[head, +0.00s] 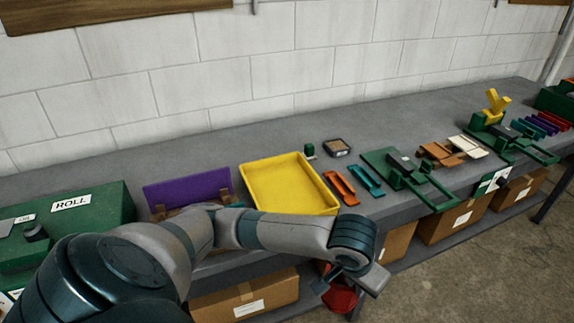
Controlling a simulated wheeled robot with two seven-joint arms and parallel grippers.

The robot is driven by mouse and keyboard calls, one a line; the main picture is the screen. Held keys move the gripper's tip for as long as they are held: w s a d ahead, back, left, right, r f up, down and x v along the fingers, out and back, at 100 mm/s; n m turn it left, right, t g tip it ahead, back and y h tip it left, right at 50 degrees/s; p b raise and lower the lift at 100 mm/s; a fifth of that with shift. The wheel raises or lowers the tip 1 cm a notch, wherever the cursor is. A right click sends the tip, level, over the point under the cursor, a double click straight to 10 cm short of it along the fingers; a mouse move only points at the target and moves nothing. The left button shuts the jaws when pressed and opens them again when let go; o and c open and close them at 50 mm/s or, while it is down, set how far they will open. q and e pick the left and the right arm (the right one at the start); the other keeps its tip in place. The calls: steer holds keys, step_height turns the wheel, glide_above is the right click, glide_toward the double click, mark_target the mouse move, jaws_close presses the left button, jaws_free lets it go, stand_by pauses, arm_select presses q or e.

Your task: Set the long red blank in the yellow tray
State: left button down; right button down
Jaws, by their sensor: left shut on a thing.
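The yellow tray (290,184) sits on the grey bench, and its visible floor is empty. My left gripper (338,282) is in front of the bench, below the tray's front right corner, shut. A dark red thing (340,299) shows just beneath its fingers, largely hidden; I cannot tell whether it is the long red blank. Orange-red strips (342,187) lie on the bench just right of the tray, with teal strips (367,180) beside them. My right gripper is not in view.
A purple panel (187,189) stands left of the tray, and a green ROLL box (105,222) farther left. Green tools (402,172) stand to the right. Cardboard boxes (245,295) sit on the shelf below. My left arm crosses in front of the bench.

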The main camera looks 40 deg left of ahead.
mark_target(342, 310)
arm_select(q)
steer(key=s+f, duration=0.1)
steer(key=f, duration=0.1)
steer(key=s+f+b, duration=0.1)
steer(key=s+f, duration=0.2)
steer(key=f, duration=0.1)
steer(key=shift+s+b, duration=0.15)
steer(key=shift+b, duration=0.15)
steer(key=shift+s+a+f, duration=0.1)
steer(key=shift+s+f, duration=0.3)
steer(key=shift+s, duration=0.05)
steer(key=shift+r, duration=0.1)
